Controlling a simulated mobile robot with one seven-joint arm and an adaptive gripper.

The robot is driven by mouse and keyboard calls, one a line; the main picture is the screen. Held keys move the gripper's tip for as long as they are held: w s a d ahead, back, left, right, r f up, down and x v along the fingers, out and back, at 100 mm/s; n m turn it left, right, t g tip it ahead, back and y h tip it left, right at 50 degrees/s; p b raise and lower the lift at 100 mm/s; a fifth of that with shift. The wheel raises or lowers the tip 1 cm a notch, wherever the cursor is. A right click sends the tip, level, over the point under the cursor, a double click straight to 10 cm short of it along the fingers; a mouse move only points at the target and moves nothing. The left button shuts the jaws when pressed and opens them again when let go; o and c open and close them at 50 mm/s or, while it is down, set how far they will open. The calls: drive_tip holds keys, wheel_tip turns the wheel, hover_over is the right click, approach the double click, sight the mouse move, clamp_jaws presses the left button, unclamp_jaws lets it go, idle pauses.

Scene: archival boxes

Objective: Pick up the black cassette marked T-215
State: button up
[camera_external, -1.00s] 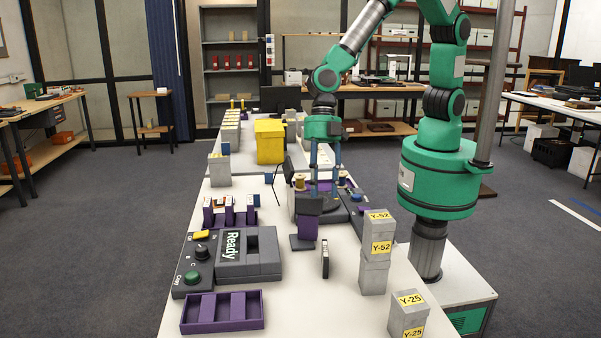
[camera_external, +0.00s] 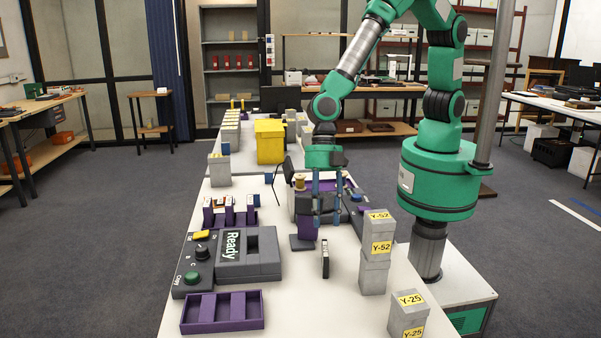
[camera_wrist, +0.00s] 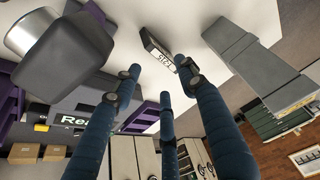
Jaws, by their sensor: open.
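The black cassette (camera_external: 325,259) stands upright on its narrow side on the white table, in front of the purple and grey stand. In the wrist view, the cassette (camera_wrist: 150,42) shows a white label that reads upside down, apparently T-215. My gripper (camera_external: 328,222) points down above and behind the cassette, with its blue fingers spread. In the wrist view, my gripper (camera_wrist: 160,76) has three dark blue fingers apart with nothing between them. The cassette lies just beyond the fingertips, not touched as far as I can tell.
Stacked grey boxes marked Y-52 (camera_external: 376,265) stand close to the cassette's right. A grey box marked Y-25 (camera_external: 408,316) is nearer. The grey Ready device (camera_external: 262,268) and an empty purple tray (camera_external: 222,326) lie left. The table in front of the cassette is clear.

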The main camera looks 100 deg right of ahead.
sight(323, 247)
drive_tip(key=shift+b+x, duration=0.35)
drive_tip(key=shift+x, duration=2.3)
drive_tip(key=shift+b+x, duration=0.55)
drive_tip(key=shift+x, duration=2.1)
clamp_jaws()
